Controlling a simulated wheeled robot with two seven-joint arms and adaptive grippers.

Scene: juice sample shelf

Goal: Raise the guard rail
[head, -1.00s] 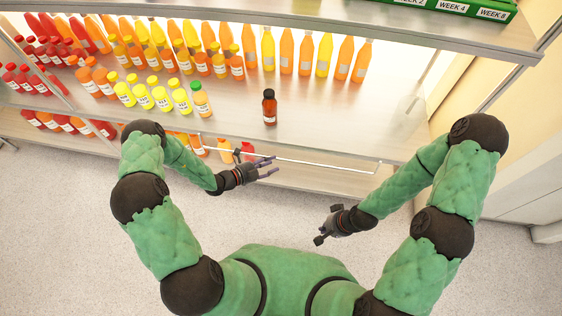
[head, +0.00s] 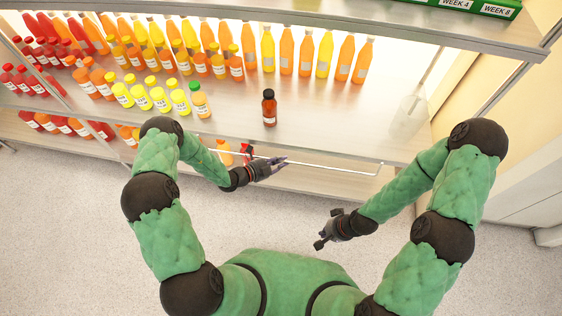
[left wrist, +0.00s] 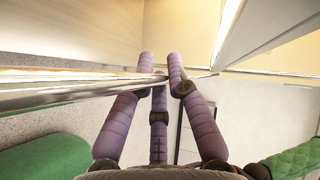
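The guard rail (head: 330,168) is a thin metal bar along the front of the shelf, low below the shelf edge, with a bent end at the right. My left gripper (head: 279,161) is at the rail, left of its middle. In the left wrist view the rail (left wrist: 60,94) runs in from the left to the purple fingers of my left gripper (left wrist: 161,65). The fingertips are apart, with the rail crossing near them; firm contact cannot be told. My right gripper (head: 321,243) hangs away from the rail above the floor; its fingers are too small to judge.
A brown bottle with a black cap (head: 269,108) stands alone near the shelf's front edge. Several yellow, orange and red bottles (head: 160,98) fill the left side. The shelf's right part (head: 340,120) is clear. A green crate (head: 485,8) is on top.

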